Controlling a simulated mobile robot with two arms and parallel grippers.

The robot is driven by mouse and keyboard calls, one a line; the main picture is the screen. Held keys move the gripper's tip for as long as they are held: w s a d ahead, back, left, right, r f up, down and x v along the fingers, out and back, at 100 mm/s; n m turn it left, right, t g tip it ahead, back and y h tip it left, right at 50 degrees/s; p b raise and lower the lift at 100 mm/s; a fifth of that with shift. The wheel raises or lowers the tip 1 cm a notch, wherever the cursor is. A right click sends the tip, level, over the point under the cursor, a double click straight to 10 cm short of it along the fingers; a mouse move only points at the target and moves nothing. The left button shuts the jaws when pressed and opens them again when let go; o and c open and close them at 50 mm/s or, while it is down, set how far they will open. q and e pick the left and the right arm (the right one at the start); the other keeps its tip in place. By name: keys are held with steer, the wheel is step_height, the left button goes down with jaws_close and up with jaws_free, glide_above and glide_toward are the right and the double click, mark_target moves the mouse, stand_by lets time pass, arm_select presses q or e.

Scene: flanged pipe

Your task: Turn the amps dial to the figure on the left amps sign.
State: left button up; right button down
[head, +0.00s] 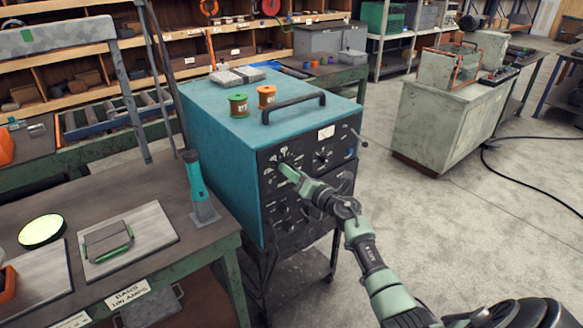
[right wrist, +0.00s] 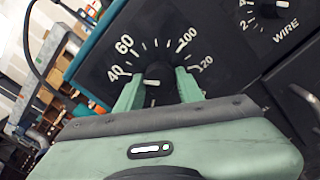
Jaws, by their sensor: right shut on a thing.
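The teal welding machine (head: 215,150) has a black front panel with several dials. My right gripper (head: 284,168) is at the upper left dial. In the right wrist view, the fingers (right wrist: 158,90) are closed on either side of the dark knob of the amps dial (right wrist: 152,72). Its scale shows 40, 60, 100 and 120. A pale mark shows on the knob, but I cannot tell which figure it points to. A sign on the bench edge (head: 129,293) seems to read 100 AMPS; another sign (head: 73,321) left of it is cut off and unreadable. My left gripper is not in view.
A second dial marked WIRE (right wrist: 268,10) is right of the amps dial. Green and orange spools (head: 238,105) and a black handle (head: 294,107) are on top of the machine. The workbench (head: 160,245) stands at left with a teal-handled tool (head: 196,180).

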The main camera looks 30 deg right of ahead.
steer(key=shift+d+m+p, duration=0.1)
steer(key=shift+m+p, duration=1.45)
steer(key=shift+m, duration=2.15)
steer(key=shift+f, duration=0.1)
steer(key=c, duration=0.9)
jaws_free()
steer(key=shift+s, duration=0.15)
steer(key=s, duration=0.7)
steer(key=shift+s+d+b, duration=0.3)
steer(key=shift+b, duration=0.05)
